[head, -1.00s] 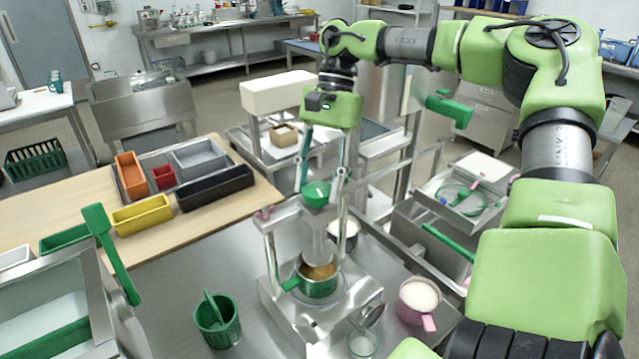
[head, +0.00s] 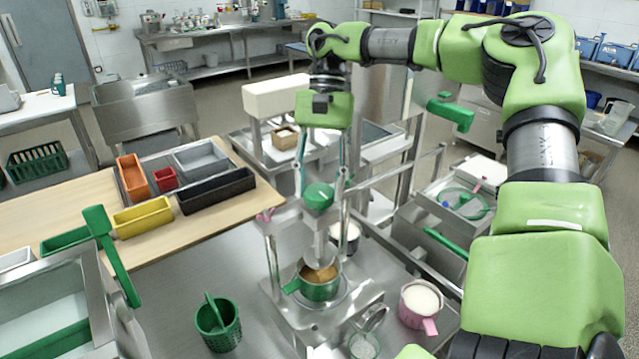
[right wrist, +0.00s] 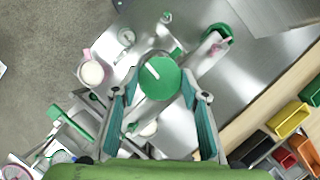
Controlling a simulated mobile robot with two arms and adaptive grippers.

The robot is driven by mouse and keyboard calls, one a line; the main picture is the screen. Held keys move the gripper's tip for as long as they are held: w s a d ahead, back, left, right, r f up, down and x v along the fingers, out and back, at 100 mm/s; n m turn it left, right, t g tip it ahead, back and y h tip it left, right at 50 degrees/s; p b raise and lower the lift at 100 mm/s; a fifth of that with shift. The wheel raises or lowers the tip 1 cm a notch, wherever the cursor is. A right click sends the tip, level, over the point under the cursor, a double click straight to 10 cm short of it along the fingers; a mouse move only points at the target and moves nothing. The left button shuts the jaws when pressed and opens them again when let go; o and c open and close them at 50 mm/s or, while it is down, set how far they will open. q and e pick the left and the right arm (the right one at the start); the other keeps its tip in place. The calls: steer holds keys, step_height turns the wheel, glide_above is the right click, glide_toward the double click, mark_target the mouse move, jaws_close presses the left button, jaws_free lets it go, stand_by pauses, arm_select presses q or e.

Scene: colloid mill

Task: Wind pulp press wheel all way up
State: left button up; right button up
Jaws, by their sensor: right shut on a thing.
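The green press wheel (head: 319,196) sits on top of the metal press frame (head: 272,245), with a pale mark on its face. In the right wrist view the wheel (right wrist: 160,78) lies between my two fingers. My right gripper (head: 322,188) points down from above and is shut on the wheel's rim. Below it, the press plunger (head: 320,243) hangs over a green pot (head: 318,291) holding brown pulp. The plunger's lower end shows at the pot's mouth; whether it touches the pulp I cannot tell. My left gripper is not in view.
A green basket (head: 218,328) stands at the left of the press, and a pink-handled pot of white stuff (head: 421,299) at its right. A glass (head: 364,346) is in front. Coloured bins (head: 142,215) stand on the wooden table. The metal bench left of the press is mostly clear.

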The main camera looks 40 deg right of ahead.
steer(key=o, duration=1.1)
steer(key=shift+f, duration=0.1)
steer(key=shift+o, duration=0.2)
steer(key=shift+r, duration=0.2)
steer(key=v, duration=1.1)
steer(key=shift+d+r, duration=0.15)
steer(key=shift+r, duration=0.15)
steer(key=shift+w, duration=0.1)
